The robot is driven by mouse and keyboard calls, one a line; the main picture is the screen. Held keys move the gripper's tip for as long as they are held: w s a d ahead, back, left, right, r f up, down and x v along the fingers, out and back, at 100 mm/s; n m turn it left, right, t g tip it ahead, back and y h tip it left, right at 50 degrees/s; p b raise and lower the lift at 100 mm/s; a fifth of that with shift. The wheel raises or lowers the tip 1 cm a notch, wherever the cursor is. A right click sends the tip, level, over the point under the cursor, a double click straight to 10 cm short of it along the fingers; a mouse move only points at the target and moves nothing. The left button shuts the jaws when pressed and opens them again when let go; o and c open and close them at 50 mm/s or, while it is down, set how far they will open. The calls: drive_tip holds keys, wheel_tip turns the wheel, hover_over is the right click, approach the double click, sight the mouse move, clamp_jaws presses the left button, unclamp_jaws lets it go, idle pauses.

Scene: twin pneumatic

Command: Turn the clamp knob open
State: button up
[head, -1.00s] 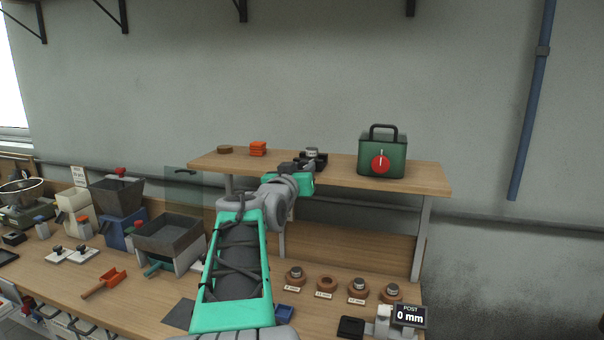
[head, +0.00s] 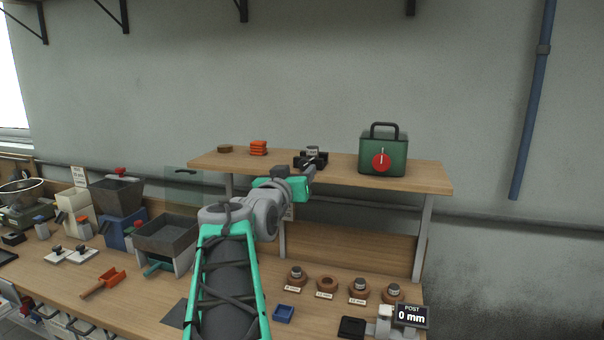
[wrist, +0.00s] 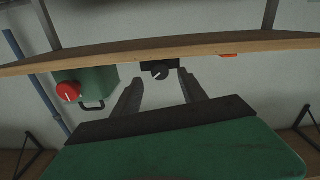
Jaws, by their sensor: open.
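The clamp is a small dark block on the shelf, with a grey cylinder on top (head: 312,152); its black body (head: 320,160) shows in the head view. In the wrist view, which is upside down, its round dark knob (wrist: 161,71) with a light pointer line faces my camera. My gripper (head: 312,171) is open and empty, just in front of the clamp. In the wrist view the fingertips (wrist: 157,76) lie either side of the knob in the picture; I cannot tell how much depth separates them. No contact is visible.
The clamp stands on a wooden shelf (head: 430,180). A green box (head: 396,160) with a red dial is to its right. Orange blocks (head: 258,148) and a brown disc (head: 225,149) are to its left. The bench below holds several tools and round posts.

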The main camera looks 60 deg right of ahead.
sight(304, 164)
drive_tip(key=a, duration=0.3)
drive_tip(key=shift+s+a, duration=0.15)
drive_tip(key=shift+s, duration=0.1)
drive_tip(key=shift+m, duration=0.8)
drive_tip(key=d+p, duration=0.1)
drive_tip(key=d, duration=0.3)
drive_tip(key=w+d+p, duration=0.1)
drive_tip(key=d, duration=0.2)
drive_tip(key=shift+r+p, duration=0.2)
drive_tip(key=shift+p, duration=0.15)
drive_tip(key=shift+c, duration=0.5)
clamp_jaws()
